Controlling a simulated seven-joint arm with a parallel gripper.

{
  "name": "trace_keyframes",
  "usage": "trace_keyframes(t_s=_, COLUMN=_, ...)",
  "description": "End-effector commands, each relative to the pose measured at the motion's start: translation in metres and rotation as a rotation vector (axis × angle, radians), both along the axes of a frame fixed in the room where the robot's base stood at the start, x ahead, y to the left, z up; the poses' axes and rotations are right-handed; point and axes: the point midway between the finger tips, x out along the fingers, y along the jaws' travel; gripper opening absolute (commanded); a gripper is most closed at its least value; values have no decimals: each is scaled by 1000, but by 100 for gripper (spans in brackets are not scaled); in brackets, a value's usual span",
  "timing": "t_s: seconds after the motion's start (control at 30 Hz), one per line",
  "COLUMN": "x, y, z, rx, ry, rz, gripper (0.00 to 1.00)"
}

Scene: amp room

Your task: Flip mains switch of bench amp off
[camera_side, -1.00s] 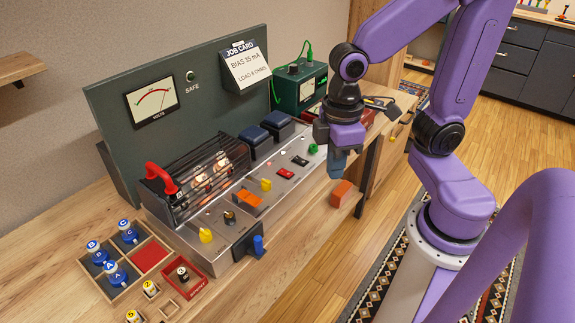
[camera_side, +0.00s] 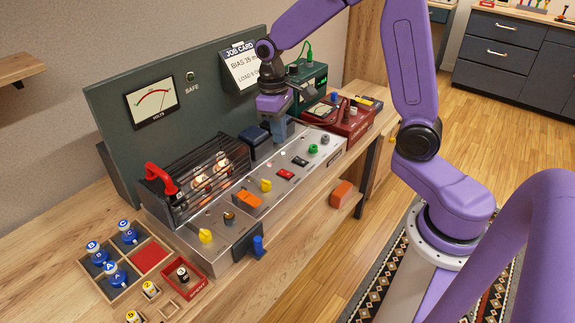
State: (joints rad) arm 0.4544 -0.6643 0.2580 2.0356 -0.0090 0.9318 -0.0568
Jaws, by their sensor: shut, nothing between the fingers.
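The bench amp is a long grey metal chassis (camera_side: 271,203) on the wooden bench. Its top carries a red rocker switch (camera_side: 285,174), a black rocker (camera_side: 300,161) and a wide orange rocker (camera_side: 248,198). I cannot read labels to tell which is the mains switch, or its position. My gripper (camera_side: 278,138) is shut and empty, pointing down over the back of the amp beside the dark blue-topped blocks (camera_side: 255,138). It is behind the rockers and appears apart from them; whether it touches a block is unclear.
Yellow knobs (camera_side: 206,235) and a blue lever (camera_side: 258,246) are near the front.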

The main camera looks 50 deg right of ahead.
Motion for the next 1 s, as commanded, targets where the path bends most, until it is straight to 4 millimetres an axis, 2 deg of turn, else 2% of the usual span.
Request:
trace_keyframes(t_s=0.2, x=28, y=-34, z=-14, rx=-3, ry=21, rz=-136, gripper=0)
trace_keyframes(t_s=0.5, x=47, y=-68, z=-27, rx=-3, ry=36, rz=-254, gripper=0)
trace_keyframes(t_s=1.0, x=49, y=-74, z=-30, rx=-3, ry=38, rz=-273, gripper=0)
